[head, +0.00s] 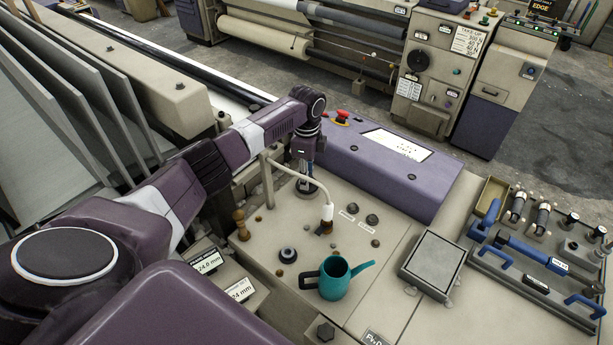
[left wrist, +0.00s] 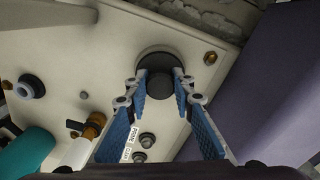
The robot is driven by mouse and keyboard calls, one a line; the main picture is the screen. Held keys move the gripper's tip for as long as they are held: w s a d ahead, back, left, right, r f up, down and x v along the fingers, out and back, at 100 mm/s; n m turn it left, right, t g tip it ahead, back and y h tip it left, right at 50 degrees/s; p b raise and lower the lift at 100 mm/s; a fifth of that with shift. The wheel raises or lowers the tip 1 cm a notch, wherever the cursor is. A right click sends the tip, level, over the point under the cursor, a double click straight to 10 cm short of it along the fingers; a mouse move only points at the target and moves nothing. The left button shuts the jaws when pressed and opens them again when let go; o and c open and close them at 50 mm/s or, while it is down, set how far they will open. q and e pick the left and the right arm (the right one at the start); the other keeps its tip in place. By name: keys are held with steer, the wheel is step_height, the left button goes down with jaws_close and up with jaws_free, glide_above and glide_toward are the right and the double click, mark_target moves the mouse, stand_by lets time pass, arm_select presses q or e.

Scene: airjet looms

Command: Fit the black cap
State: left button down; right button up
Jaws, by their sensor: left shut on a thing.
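The black cap (left wrist: 152,62) is a dark round disc with a smaller knob, in the left wrist view. My left gripper (left wrist: 162,84) is shut on the knob, with one blue finger at each side. In the head view my left gripper (head: 305,174) points down at the back of the beige machine top, and the dark cap (head: 306,188) shows partly under it. I cannot tell whether the cap touches the surface. A dark round fitting with a pale ring (head: 288,254) stands nearer on the same top. My right gripper is not in view.
A purple cover (head: 390,165) borders the back right. A grey square box (head: 434,260) and a tool tray lie right.

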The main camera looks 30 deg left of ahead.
arm_select(q)
steer(key=shift+f, duration=0.3)
steer(key=c, duration=1.6)
jaws_free()
step_height(320, 180, up, 12)
